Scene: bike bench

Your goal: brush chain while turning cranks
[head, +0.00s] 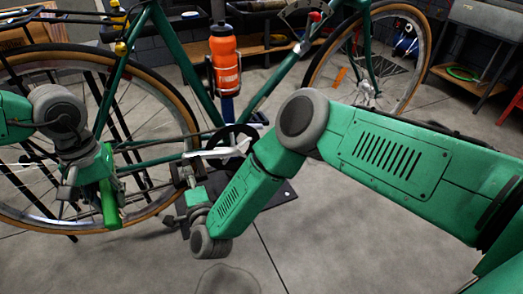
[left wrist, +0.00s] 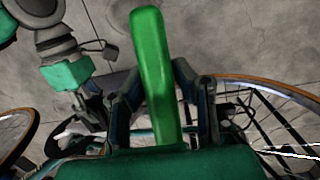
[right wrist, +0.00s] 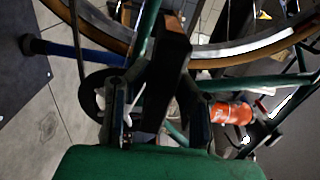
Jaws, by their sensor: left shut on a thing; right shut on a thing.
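The green bike's chainring (head: 240,133) and silver crank (head: 218,152) are in the middle of the head view. The chain is too thin and dark to make out clearly. My left gripper (head: 96,178) is shut on the green handle of a brush (head: 108,190), beside the rear wheel; the handle also fills the middle of the left wrist view (left wrist: 153,75). The bristles are hidden. My right gripper (head: 183,176) is at the crank's end, shut on a dark block that looks like the pedal (right wrist: 172,55) in the right wrist view.
The rear wheel (head: 165,90) stands close behind my left gripper. An orange bottle (head: 223,55) sits on the frame above the cranks. A dark stand base (head: 275,198) lies on the floor behind my right forearm. Bare concrete floor is in front.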

